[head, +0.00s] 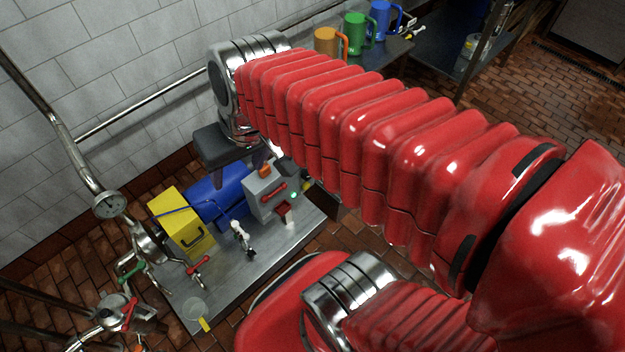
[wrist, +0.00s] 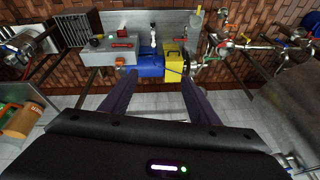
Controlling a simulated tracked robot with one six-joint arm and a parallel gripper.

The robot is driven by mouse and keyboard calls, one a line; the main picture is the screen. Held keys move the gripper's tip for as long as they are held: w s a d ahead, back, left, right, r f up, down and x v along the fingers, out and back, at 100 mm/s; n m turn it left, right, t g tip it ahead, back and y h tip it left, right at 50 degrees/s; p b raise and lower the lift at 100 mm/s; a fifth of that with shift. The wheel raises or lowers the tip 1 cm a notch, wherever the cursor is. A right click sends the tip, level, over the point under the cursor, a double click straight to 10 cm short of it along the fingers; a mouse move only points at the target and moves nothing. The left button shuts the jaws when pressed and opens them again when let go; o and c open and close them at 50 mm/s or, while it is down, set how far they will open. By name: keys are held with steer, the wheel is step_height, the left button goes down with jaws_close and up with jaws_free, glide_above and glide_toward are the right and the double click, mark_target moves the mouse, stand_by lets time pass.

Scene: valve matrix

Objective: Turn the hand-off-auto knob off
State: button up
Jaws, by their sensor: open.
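A grey box (head: 262,194) sits on the steel skid in the head view, with an orange part (head: 265,171) on top and a red handle (head: 273,192) on its face. In the wrist view the grey box (wrist: 98,52) is left of centre, with the orange part (wrist: 119,61) at its near edge. A small green light (head: 294,195) shows beside the box. I cannot make out the hand-off-auto knob or its setting. My gripper (wrist: 152,88) is open and empty, its two dark fingers apart, pointing toward the skid. In the head view it is above and behind the box, partly hidden by my arm.
A blue motor (head: 222,200) and yellow box (head: 180,220) stand left of the grey box on the steel skid (head: 240,285). Pipes with a gauge (head: 110,204) and valves are at left. A tiled wall stands behind. Orange, green and blue mugs (head: 380,22) stand on a bench.

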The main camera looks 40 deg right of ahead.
steer(key=w+d+f+m+t+y, duration=0.1)
steer(key=w+d+f+m+y, duration=0.35)
steer(key=f, duration=0.35)
steer(key=w+d+f+m+y, duration=0.3)
steer(key=d+f+m, duration=0.2)
steer(key=d+f, duration=0.15)
steer(key=w+d+f+m+t+y, duration=0.1)
steer(key=w+d+f+m+y, duration=0.35)
steer(key=f, duration=0.45)
steer(key=s+d+f+m+t+h, duration=0.35)
steer(key=d+f+m+t, duration=0.5)
steer(key=d+f, duration=0.35)
steer(key=m+t+h, duration=0.4)
steer(key=m+h, duration=0.5)
steer(key=m, duration=0.1)
glide_toward(310, 177)
steer(key=s, duration=0.6)
steer(key=shift+w+d+r+n+g, duration=0.15)
steer(key=shift+w+r+n+g, duration=0.1)
steer(key=shift+r, duration=0.2)
steer(key=shift+y, duration=0.25)
steer(key=shift+w, duration=6.9)
steer(key=shift+c, duration=0.6)
steer(key=shift+a, duration=0.3)
steer(key=c, duration=0.9)
